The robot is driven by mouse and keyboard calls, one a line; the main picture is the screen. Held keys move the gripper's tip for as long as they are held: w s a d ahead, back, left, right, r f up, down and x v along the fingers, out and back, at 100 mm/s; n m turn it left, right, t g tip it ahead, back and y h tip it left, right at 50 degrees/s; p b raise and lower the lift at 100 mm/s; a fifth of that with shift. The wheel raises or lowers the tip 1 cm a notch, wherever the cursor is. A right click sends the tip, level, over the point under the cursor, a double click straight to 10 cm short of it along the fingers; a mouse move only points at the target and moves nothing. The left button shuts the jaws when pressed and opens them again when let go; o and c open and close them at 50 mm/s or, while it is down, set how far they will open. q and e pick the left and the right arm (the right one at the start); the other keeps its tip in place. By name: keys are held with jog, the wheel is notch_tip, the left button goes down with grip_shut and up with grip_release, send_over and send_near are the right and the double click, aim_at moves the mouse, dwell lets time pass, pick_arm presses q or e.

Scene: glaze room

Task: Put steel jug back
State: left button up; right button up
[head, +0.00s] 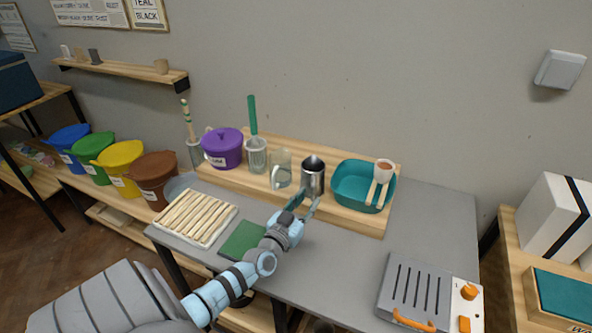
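The steel jug (314,180) is upright at the wooden riser at the back of the grey table, between a glass jug and a teal basin. My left gripper (305,202) is just in front of its lower part. Its two fingers are spread apart, with the tips close to the jug. I cannot tell whether they touch it. The jug's handle is not clearly visible, and its base is partly hidden by the fingers. My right gripper is out of view.
A slatted white tray (196,217), a green mat (240,239) and a grey box with orange handles (412,290) are in front. The right-centre table is clear.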

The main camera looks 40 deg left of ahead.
pick_arm(q)
jog(key=p+v, duration=0.1)
jog(key=v, duration=0.7)
jog(key=shift+r+p, duration=0.2)
jog(key=shift+p, duration=0.15)
jog(key=shift+s+d, duration=0.1)
